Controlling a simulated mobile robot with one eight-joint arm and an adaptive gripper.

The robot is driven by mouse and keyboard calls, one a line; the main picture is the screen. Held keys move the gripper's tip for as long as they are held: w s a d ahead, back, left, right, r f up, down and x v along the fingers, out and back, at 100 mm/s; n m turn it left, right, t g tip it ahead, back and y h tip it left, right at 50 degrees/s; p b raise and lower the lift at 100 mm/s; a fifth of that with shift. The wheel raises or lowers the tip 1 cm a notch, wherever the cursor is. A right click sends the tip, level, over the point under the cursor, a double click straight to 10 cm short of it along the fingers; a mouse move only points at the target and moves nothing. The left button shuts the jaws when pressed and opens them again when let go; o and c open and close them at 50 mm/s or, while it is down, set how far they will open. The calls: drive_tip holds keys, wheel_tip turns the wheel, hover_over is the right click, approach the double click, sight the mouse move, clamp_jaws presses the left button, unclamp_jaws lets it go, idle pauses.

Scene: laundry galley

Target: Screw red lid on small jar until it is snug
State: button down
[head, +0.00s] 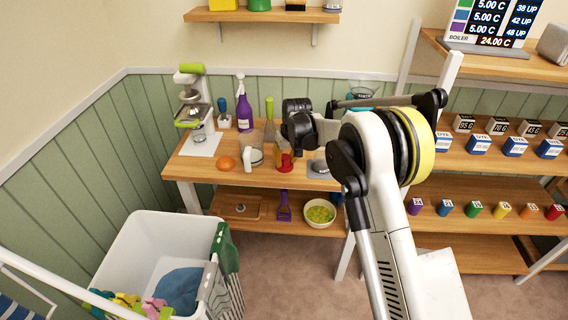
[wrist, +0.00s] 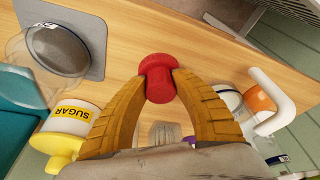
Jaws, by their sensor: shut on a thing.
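The red lid (wrist: 157,78) is between the two tan fingertips of my gripper (wrist: 158,85) in the wrist view. It has a round, wide top and a narrower middle. In the head view the red piece (head: 285,163) shows just under my gripper (head: 287,155), over the front part of the wooden table. My gripper is shut on it. I cannot make out the small jar for certain. A clear ribbed thing (wrist: 164,132) shows between the fingers in the wrist view, partly hidden by my gripper. Whether the lid sits on a jar cannot be told.
A sugar jar (wrist: 72,122) and a glass vessel on a grey mat (wrist: 88,68) are on the other side. A purple spray bottle (head: 244,112) stands behind. Bare wood lies at the table's front.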

sight(285, 157)
drive_tip(key=shift+r+p, duration=1.9)
drive_tip(key=shift+r, duration=1.6)
